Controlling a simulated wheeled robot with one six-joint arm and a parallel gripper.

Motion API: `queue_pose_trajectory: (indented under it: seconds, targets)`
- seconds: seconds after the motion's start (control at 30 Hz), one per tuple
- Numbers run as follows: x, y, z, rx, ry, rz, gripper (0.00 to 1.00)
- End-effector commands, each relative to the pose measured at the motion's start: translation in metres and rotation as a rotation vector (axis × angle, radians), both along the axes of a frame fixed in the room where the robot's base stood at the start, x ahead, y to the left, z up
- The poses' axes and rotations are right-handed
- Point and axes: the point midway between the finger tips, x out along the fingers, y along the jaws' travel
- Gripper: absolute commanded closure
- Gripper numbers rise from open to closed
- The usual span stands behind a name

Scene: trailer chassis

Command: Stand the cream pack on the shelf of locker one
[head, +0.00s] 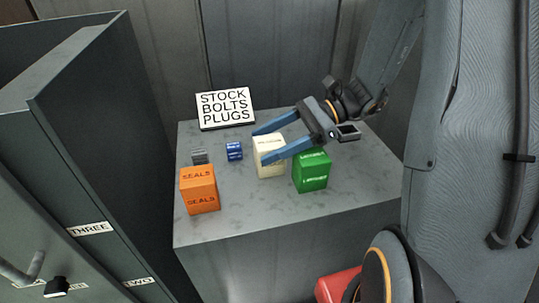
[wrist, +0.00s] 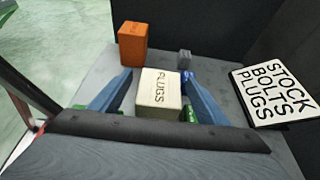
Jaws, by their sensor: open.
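The cream pack (head: 268,163) stands upright on the grey bench top, among other packs. In the wrist view the cream pack (wrist: 158,92) shows the word PLUGS on its top. My gripper (head: 268,143) is open, with its blue fingers on either side of the cream pack's upper part. In the wrist view the gripper (wrist: 158,88) has a finger to each side of the pack, with a small gap visible on the left. The lockers (head: 95,150) stand at the left, with labels THREE and, partly readable, TWO. Locker one's label and shelf are not visible.
A green pack (head: 312,170) stands close to the right of the cream pack. An orange SEALS pack (head: 199,190), a small blue block (head: 234,151) and a small grey block (head: 199,156) are to the left. A STOCK BOLTS PLUGS sign (head: 226,108) stands behind.

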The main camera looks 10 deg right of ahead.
Motion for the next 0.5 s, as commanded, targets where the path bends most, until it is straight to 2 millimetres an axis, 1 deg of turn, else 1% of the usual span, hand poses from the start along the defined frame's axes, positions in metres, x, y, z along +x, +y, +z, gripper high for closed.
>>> queue_pose_trajectory:
  seconds: [0.17,0.2,0.5]
  targets:
    - [0.0001,0.0002,-0.0002,0.000,0.000,-0.001,0.31]
    - [0.0001,0.0002,-0.0002,0.000,0.000,-0.001,0.33]
    - [0.0001,0.0001,0.0000,0.000,0.000,-0.001,0.83]
